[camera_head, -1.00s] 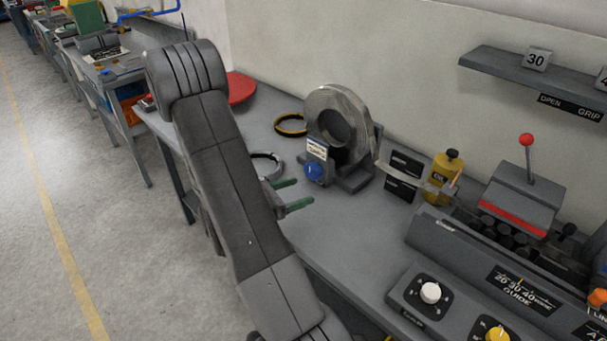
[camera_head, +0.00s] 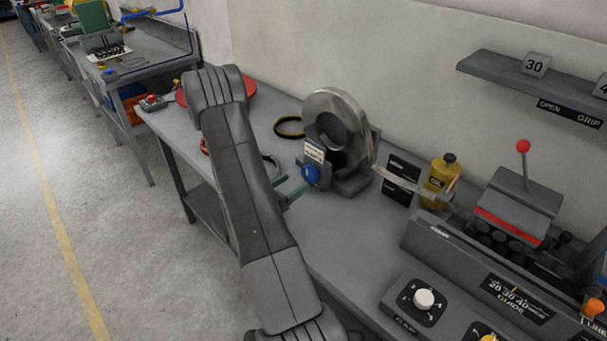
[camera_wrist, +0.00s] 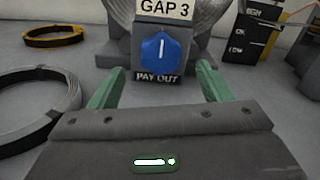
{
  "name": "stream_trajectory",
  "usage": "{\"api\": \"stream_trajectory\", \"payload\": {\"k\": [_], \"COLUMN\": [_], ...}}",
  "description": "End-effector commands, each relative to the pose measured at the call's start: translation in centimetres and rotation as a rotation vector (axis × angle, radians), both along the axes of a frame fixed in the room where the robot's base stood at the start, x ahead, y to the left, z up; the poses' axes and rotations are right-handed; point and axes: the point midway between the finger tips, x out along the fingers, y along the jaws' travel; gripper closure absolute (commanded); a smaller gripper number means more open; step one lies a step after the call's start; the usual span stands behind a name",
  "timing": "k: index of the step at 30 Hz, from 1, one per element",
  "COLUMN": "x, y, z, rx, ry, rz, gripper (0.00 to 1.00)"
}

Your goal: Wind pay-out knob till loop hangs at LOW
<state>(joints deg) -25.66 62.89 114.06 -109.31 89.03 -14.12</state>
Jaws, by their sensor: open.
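The blue pay-out knob (camera_head: 311,175) is on the front of the small grey box before the coil. In the wrist view the knob (camera_wrist: 160,50) has its white line upright, between a GAP 3 plate and the PAY OUT label. My gripper (camera_wrist: 157,82) is open, its green fingers spread either side of the knob's line and short of it. In the head view my gripper (camera_head: 290,190) is partly behind my arm. The metal strip (camera_head: 395,178) runs right from the coil (camera_head: 350,110), past a dark level board (camera_wrist: 245,35) with LOW as its lower mark.
A grey ring (camera_wrist: 40,105) lies left of my gripper, with a yellow-black ring (camera_head: 289,127) behind. A yellow oil bottle (camera_head: 441,180), a red-knobbed lever (camera_head: 523,147) and a white dial (camera_head: 424,299) stand to the right.

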Motion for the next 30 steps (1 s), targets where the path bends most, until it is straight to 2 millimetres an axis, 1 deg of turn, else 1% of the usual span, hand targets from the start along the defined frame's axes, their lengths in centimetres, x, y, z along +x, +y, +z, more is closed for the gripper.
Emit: {"api": "stream_trajectory", "payload": {"k": [1,3,9,15,23,24,26,30], "x": [0.6,1.4,3.1,3.9,3.9,3.9,3.9,3.9], "y": [-0.8,-1.5,-3.2,-3.9,-3.9,-3.9,-3.9,-3.9], "z": [0.2,0.2,0.1,0.0,0.0,0.0,0.0,0.0], "rx": [0.000,0.000,0.001,0.001,0.001,0.001,0.000,0.000], "ry": [0.000,0.000,0.001,0.000,0.001,0.001,0.000,0.000], "rz": [-0.005,-0.004,-0.002,-0.001,0.000,0.000,0.000,0.000], "gripper": [0.28,0.28,0.28,0.28,0.28,0.32,0.44,0.71]}}
